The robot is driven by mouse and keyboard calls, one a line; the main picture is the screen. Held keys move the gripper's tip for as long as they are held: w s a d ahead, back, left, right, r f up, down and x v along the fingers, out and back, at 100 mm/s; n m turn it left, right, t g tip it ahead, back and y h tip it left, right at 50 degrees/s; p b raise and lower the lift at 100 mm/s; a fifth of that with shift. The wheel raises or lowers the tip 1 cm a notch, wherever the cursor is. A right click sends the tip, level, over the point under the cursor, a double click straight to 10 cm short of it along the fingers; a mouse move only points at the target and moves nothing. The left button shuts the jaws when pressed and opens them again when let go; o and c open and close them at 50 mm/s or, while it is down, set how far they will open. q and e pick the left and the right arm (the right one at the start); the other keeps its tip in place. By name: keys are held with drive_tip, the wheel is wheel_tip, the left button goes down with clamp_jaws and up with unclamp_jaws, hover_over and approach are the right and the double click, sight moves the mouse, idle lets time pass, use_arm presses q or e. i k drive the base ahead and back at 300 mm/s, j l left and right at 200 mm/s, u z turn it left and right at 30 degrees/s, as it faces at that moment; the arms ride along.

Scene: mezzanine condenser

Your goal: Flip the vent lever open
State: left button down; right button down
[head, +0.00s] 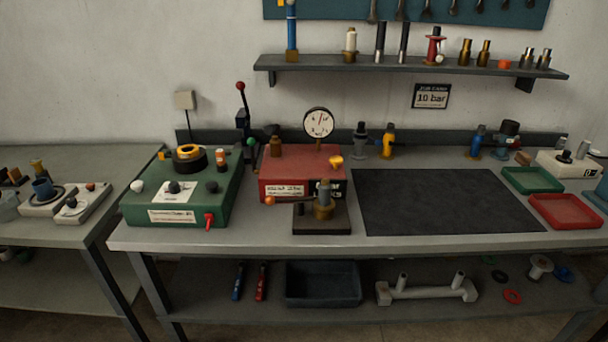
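Neither of my grippers shows in the head view. Which part is the vent lever I cannot tell for sure. A red box (297,162) with a round dial gauge (318,122) stands mid-bench. A yellow handle (335,162) sits on its top right. In front of it, a dark block (322,226) carries a brass and grey fitting (324,197); a thin lever with an orange knob (269,201) points left from there. A green box (182,193) to the left has a small red lever (209,220) hanging at its front.
A tall black lever with a red knob (241,87) rises behind the two boxes. A dark mat (445,202) lies clear on the right of the bench. Green (533,180) and red (567,211) trays sit farther right. A shelf (410,68) with fittings hangs above.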

sight(251, 142)
drive_tip(key=i+l, duration=0.1)
drive_tip(key=i, duration=0.5)
drive_tip(key=i+l, duration=0.1)
drive_tip(key=i, duration=0.5)
drive_tip(key=j+u, duration=0.05)
